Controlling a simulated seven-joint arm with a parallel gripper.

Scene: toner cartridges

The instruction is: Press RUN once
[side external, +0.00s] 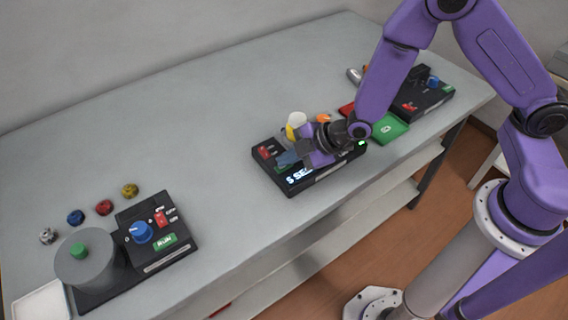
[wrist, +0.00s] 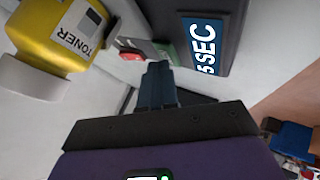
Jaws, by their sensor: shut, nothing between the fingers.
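A black device (side external: 292,188) with a lit "5 SEC" display (wrist: 203,47) sits on the table under my gripper. My gripper (side external: 287,158) is shut and empty, low over this device. In the wrist view its fingertips (wrist: 157,68) are beside a green patch (wrist: 168,53), partly hidden, with no readable lettering; contact cannot be told. A red part (wrist: 129,50) is just left of it. A green button lettered RUN (side external: 165,241) is readable on another black device (side external: 150,215) at the front left, well away from my gripper.
A yellow toner bottle (wrist: 50,32) stands close to my gripper. A grey cylinder (side external: 84,262) and several small coloured pieces (side external: 104,207) are at the left. A third black device (side external: 425,98) and a green tray (side external: 390,127) are at the right. The table middle is clear.

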